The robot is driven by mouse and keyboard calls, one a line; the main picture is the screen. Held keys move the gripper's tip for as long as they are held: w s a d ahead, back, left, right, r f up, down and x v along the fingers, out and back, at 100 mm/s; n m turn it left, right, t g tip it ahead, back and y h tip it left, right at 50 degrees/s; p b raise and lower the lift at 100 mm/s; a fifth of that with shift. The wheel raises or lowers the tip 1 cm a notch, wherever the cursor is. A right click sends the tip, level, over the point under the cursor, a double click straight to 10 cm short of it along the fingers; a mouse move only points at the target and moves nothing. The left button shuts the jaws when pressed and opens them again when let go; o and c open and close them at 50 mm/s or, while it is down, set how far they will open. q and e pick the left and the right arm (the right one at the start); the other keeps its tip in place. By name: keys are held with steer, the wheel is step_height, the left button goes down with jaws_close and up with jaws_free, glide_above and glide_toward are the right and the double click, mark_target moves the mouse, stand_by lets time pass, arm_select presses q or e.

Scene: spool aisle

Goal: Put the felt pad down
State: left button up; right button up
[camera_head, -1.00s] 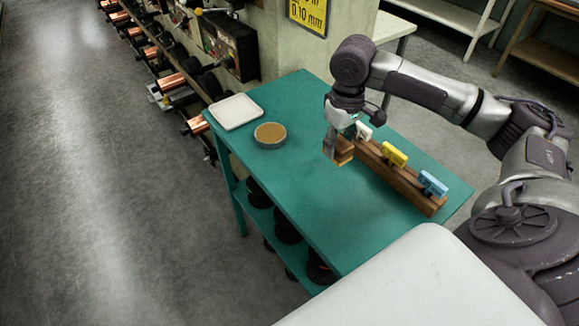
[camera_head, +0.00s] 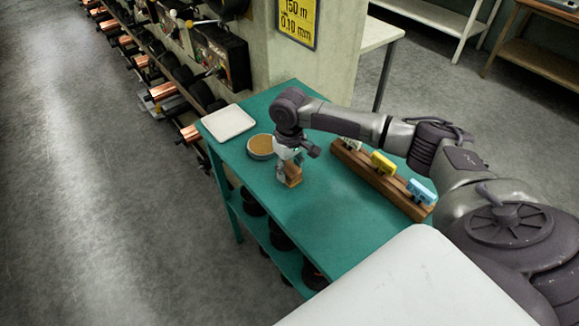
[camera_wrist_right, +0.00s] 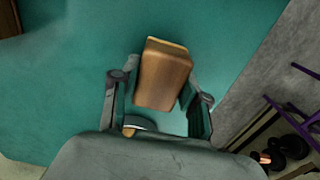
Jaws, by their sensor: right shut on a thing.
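The felt pad (camera_head: 293,178) is a small wooden block with a thin yellowish layer along one edge. My right gripper (camera_head: 288,171) is shut on it, over the teal table (camera_head: 330,225). In the right wrist view the pad (camera_wrist_right: 163,78) sits between the two fingers of the gripper (camera_wrist_right: 158,92), its wooden face towards the camera. Teal tabletop shows around it. I cannot tell whether the pad touches the tabletop. My left gripper is not in view.
A round grey tin with a tan top (camera_head: 260,146) stands just left of the gripper. A white square tray (camera_head: 229,123) lies at the table's left corner. A wooden rack (camera_head: 385,184) with coloured clips is on the right. The near tabletop is clear.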

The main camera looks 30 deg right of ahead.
mark_target(290, 168)
steer(key=o, duration=1.2)
steer(key=shift+f, duration=0.1)
steer(key=shift+o, duration=0.2)
step_height(290, 168, up, 12)
steer(key=b, duration=0.2)
